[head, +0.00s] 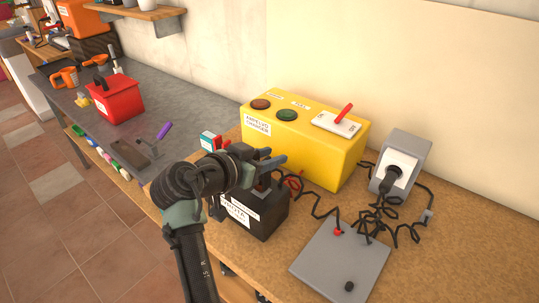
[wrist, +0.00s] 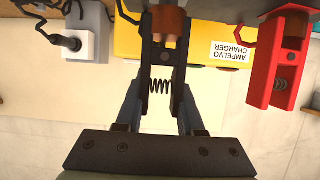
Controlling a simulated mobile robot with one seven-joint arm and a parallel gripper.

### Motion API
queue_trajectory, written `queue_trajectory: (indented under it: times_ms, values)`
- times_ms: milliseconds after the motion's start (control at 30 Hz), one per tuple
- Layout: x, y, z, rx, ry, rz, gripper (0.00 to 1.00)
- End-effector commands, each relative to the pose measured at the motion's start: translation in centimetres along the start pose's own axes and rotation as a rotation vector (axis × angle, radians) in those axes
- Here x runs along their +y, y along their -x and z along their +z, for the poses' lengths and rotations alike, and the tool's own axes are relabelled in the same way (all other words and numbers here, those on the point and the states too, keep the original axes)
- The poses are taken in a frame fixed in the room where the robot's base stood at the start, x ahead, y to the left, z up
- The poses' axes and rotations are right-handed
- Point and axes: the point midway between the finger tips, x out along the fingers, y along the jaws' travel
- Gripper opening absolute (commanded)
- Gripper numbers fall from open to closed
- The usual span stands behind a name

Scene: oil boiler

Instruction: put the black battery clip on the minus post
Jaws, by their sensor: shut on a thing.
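The black battery clip (wrist: 151,60) is between my gripper's fingers (wrist: 160,108) in the wrist view, with its spring showing. A copper-brown piece (wrist: 170,24) shows between its far ends; I cannot tell whether this is the minus post or part of the clip. In the head view my gripper (head: 274,165) is over the black battery (head: 262,215) and hides most of its top. The minus post cannot be made out clearly.
A yellow charger (head: 330,155) stands behind the battery. A grey socket box (head: 407,150) with a black plug and tangled cables is to the right. A grey plate (head: 335,262) lies in front. A red box (head: 118,104) stands on the left bench.

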Motion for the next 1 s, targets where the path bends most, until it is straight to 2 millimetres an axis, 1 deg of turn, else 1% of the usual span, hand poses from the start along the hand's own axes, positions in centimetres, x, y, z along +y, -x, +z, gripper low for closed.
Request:
queue_trajectory:
  times_ms: [467,500,667,1000]
  values:
    - [0.0,-0.6,1.5,0.000,0.000,0.000,0.00]
    - [0.0,-0.6,1.3,0.000,0.000,0.000,0.42]
    - [0.0,-0.5,1.3,0.000,0.000,0.000,0.71]
    - [0.0,-0.3,1.4,-0.001,0.001,-0.001,0.72]
